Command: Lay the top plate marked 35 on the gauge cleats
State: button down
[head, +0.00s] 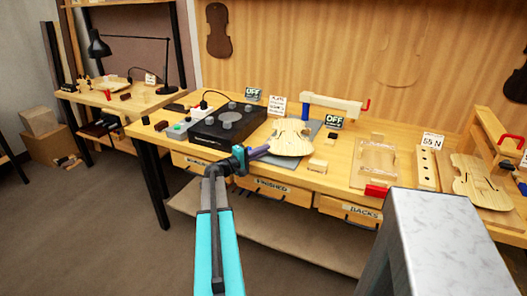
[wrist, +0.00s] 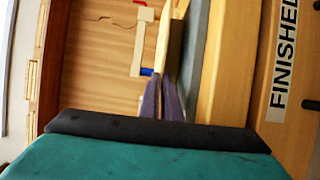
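A pale violin-shaped plate (head: 290,138) is at the middle of the bench, over a grey mat (head: 314,131). No number can be read on it. My gripper (head: 262,152) is at the plate's left edge. In the wrist view its purple fingers (wrist: 163,98) close on the edge of the pale plate (wrist: 165,40), with the grey mat beside it. Whether the plate touches the mat is unclear. A clear fixture with pale wooden blocks (head: 374,163) sits right of the plate; I cannot tell whether these are the gauge cleats.
A black box with knobs (head: 228,123) stands left of the plate. A white-armed clamp (head: 333,103) with blue and red parts is behind. Small wooden blocks (head: 318,165) lie in front. Another plate (head: 481,183) lies at the right, by a holed block (head: 426,168) and a wooden frame (head: 487,130).

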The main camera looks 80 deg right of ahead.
jog(key=c, duration=1.9)
grip_release()
jog(key=shift+w+a, duration=0.1)
jog(key=shift+a, duration=0.05)
jog(key=b+v, duration=0.2)
jog(key=v, duration=1.1)
jog(key=shift+w+a, duration=0.15)
jog(key=shift+a, duration=0.05)
